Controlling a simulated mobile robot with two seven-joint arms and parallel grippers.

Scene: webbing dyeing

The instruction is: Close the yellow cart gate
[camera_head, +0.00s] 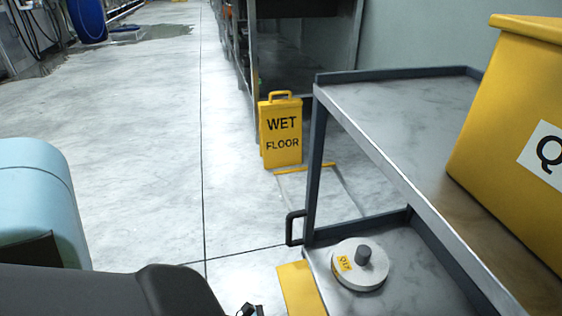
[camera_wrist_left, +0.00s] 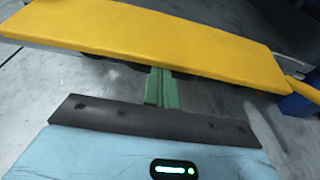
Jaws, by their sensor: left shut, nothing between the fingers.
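The yellow gate panel (camera_head: 300,288) shows in the head view at the bottom, beside the cart's lower shelf, partly cut off by the frame edge. In the left wrist view the yellow panel (camera_wrist_left: 150,35) spans the top as a wide slab. My left gripper (camera_wrist_left: 160,78) is shut and empty, its green fingers together, reaching to the panel's near edge. Whether they touch it I cannot tell. The grey cart (camera_head: 395,185) stands at the right in the head view, with a black handle (camera_head: 291,228) on its post. My right gripper is not in view.
A yellow bin (camera_head: 510,120) stands on the cart's top shelf. A round white weight (camera_head: 358,268) with a grey knob sits on the lower shelf. A yellow wet floor sign (camera_head: 281,133) stands behind the cart. The floor (camera_head: 140,150) at left is mostly clear.

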